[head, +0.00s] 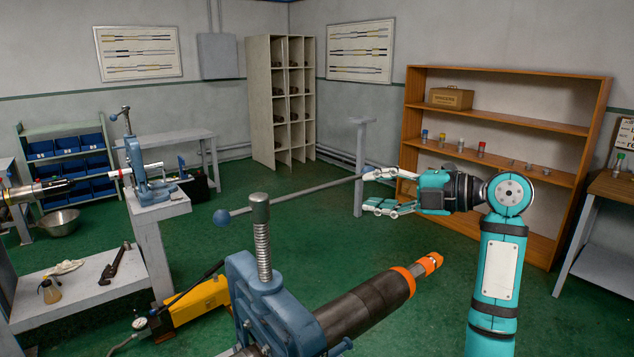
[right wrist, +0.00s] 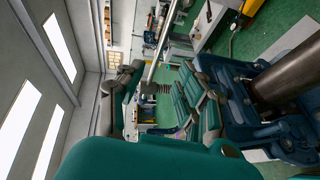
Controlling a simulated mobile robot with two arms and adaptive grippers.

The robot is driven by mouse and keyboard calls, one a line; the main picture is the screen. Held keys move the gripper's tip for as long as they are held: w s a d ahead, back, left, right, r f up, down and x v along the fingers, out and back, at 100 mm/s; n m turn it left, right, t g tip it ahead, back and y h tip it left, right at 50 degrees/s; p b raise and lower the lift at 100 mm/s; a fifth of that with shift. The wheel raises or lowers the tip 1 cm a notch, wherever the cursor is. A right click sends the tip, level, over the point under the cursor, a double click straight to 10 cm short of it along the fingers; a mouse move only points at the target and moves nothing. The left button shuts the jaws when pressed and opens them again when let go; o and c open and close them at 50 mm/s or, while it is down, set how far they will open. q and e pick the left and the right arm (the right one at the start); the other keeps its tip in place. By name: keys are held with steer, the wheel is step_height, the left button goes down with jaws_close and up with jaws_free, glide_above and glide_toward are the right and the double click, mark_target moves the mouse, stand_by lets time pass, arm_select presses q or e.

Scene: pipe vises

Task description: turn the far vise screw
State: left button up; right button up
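The far vise (head: 146,172) is blue and stands on a grey bench at the left. Its upright screw (head: 127,122) has a short cross handle at the top. A nearer blue vise (head: 272,305) stands at the bottom centre, with a threaded screw (head: 262,240) and a long grey handle bar (head: 300,194) ending in a blue ball at the left. My right gripper (head: 378,190) is at the bar's right end, its fingers spread apart. In the right wrist view the bar (right wrist: 153,62) shows between the open fingers (right wrist: 160,100). My left gripper is not in view.
A dark pipe with an orange end (head: 365,300) lies in the near vise. A yellow tool (head: 200,305) lies on the floor behind it. A grey bench (head: 95,300) holds a wrench (head: 116,262) and a bottle. Green floor is open in the middle.

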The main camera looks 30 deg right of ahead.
mark_target(321, 189)
steer(key=p+x, duration=0.4)
steer(key=x, duration=0.7)
steer(key=shift+w+a, duration=0.3)
steer(key=shift+w, duration=0.05)
steer(key=shift+w+a+f, duration=0.15)
steer(key=shift+w+a, duration=0.05)
steer(key=shift+w, duration=0.25)
jaws_close()
